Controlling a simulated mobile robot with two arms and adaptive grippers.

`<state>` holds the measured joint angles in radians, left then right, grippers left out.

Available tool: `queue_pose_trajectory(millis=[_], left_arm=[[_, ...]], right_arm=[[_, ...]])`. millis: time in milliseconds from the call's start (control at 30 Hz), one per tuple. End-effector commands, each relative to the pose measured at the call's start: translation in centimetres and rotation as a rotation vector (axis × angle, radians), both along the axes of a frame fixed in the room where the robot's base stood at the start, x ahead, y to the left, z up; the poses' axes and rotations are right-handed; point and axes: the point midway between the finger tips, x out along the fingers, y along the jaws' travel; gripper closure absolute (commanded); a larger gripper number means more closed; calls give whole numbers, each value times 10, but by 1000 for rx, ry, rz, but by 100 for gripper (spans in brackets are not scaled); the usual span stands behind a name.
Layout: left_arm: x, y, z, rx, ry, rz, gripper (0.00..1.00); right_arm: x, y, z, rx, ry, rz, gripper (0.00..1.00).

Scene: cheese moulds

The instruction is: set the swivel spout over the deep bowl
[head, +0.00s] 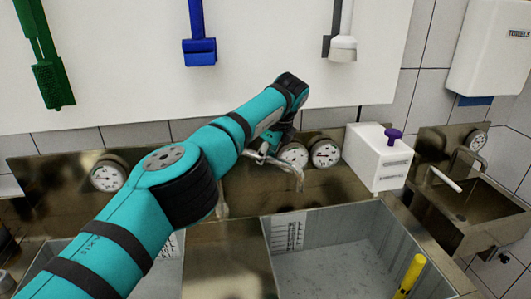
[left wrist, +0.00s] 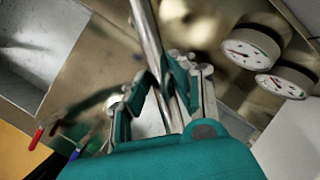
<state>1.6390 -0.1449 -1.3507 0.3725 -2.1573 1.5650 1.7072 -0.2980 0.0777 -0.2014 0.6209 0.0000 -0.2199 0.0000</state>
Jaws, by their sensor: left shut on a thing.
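The swivel spout (head: 280,164) is a thin metal pipe in front of the steel splashback. Its bent end points down near the rear edge of the right bowl (head: 325,270), a wide grey basin with a marked scale on its back wall. My left gripper (head: 262,148) is shut on the spout, partly hidden by my arm; the left wrist view shows the pipe between its fingers (left wrist: 168,95). The left bowl (head: 58,247) is mostly hidden behind my arm. I cannot tell from these views which bowl is deeper. My right gripper is not in view.
Dial gauges (head: 325,153) sit on the splashback right of the gripper. A white box (head: 375,160) with a purple knob stands behind the right bowl. A yellow handle (head: 410,274) rises at that bowl's front right. A small hand sink (head: 470,204) is far right.

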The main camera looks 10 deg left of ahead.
Motion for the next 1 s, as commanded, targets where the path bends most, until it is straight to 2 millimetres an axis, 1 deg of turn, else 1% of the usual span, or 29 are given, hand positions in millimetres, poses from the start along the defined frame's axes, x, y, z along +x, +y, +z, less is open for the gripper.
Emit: queue_pose_trajectory(millis=[100, 233, 267, 400, 567, 667, 767, 867, 1000], left_arm=[[1, 1, 2, -1, -3, 1, 100], [1, 1, 1, -1, -2, 1, 100], [1, 1, 1, -1, -2, 1, 73], [0, 1, 1, -1, -1, 1, 55], [0, 1, 0, 0, 0, 1, 54], [0, 0, 1, 0, 0, 0, 54], [-2, -1, 6, 0, -1, 0, 54], [-5, -5, 19, 0, -2, -3, 54], [-15, -13, 46, 0, -3, -1, 54]], right_arm=[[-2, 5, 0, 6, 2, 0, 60], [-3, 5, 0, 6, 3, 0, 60], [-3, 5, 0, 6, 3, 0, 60], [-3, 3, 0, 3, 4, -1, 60], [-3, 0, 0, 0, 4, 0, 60], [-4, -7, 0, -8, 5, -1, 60], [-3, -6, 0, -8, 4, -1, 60], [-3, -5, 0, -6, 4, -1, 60], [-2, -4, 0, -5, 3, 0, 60]])
